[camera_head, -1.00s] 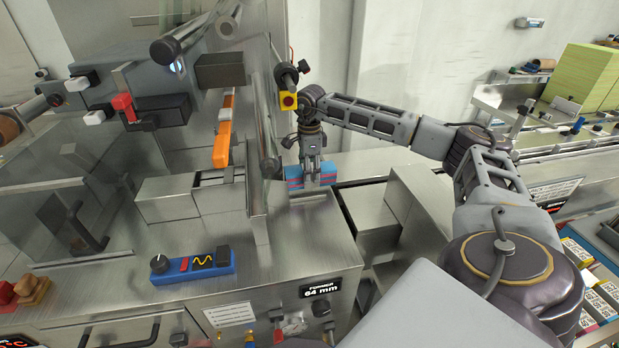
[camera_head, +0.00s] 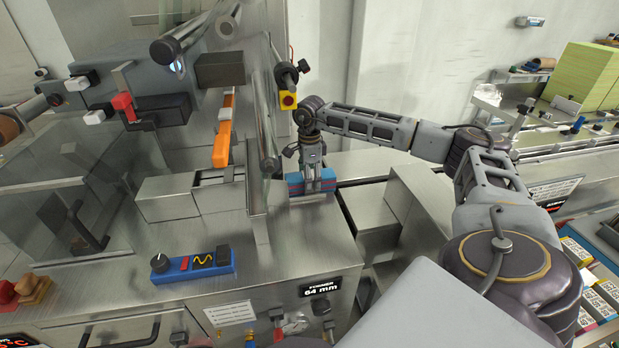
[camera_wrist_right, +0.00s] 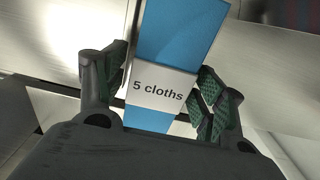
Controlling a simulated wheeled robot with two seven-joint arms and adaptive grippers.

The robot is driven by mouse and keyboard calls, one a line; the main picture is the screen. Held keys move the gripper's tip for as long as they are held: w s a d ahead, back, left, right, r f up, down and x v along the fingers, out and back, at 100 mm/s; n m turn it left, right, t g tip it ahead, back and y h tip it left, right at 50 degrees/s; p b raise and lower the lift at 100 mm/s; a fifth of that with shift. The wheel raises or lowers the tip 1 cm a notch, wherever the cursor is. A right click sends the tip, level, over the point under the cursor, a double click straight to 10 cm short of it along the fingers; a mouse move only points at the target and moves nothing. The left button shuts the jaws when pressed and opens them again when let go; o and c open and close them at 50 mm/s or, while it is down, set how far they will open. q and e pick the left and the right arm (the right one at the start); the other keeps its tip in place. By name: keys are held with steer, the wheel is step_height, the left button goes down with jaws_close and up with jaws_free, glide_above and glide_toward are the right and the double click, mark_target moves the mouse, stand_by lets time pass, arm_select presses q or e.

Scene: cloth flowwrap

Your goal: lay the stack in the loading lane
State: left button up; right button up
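The stack is a blue block of cloths (camera_head: 295,186) with a thin red stripe, at the machine's infeed in the head view. In the right wrist view the stack (camera_wrist_right: 178,32) has a white band reading "5 cloths". My right gripper (camera_head: 312,178) is over the stack, pointing down. In the wrist view its fingers (camera_wrist_right: 162,75) stand on either side of the band, with narrow gaps showing between them and the stack. The stack lies at the near end of the metal loading lane (camera_head: 360,166); its underside is hidden. My left gripper is out of view.
An upright metal plate and clear guard (camera_head: 258,190) stand just left of the stack. A blue control box (camera_head: 193,266) sits on the machine deck. An orange bar (camera_head: 221,145) is behind the guard. Metal boxes (camera_head: 413,205) stand to the right.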

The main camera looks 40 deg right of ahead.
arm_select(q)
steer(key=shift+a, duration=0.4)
arm_select(e)
steer(key=shift+r, duration=0.1)
steer(key=shift+r, duration=0.1)
steer(key=shift+r, duration=0.55)
arm_select(q)
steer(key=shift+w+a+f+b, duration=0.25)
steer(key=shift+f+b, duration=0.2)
steer(key=shift+b, duration=0.05)
arm_select(e)
step_height(320, 180, up, 11)
